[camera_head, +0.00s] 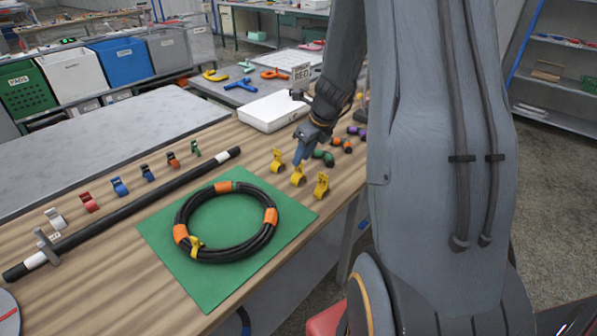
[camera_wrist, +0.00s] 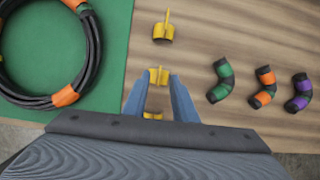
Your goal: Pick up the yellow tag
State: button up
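Three yellow tags stand in a row on the wooden table, right of the green mat: a far one (camera_head: 277,160), a middle one (camera_head: 298,175) and a near one (camera_head: 321,186). My gripper (camera_head: 301,160) points down just above the middle tag. In the wrist view, the fingers of my gripper (camera_wrist: 160,78) are apart, with a yellow tag (camera_wrist: 159,75) between the tips. Another yellow tag (camera_wrist: 163,32) stands beyond the tips, and a third (camera_wrist: 152,115) is partly hidden between the fingers and the palm. I cannot tell whether the fingers touch the middle tag.
A black hose coil (camera_head: 183,215) with orange bands and a yellow tag on it lies on the green mat (camera_head: 215,290). Short banded hose elbows (camera_wrist: 222,80) lie right of my gripper. A white box (camera_head: 272,112) stands behind. Coloured clips and a straight hose lie left.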

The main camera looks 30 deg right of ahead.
jog(key=shift+x, duration=2)
jog(key=shift+a, duration=0.1)
jog(key=shift+c, duration=0.4)
grip_shut()
jog(key=shift+r, duration=0.15)
notch_tip(320, 180, up, 10)
jog(key=shift+f+p, duration=0.1)
jog(key=shift+p, duration=0.2)
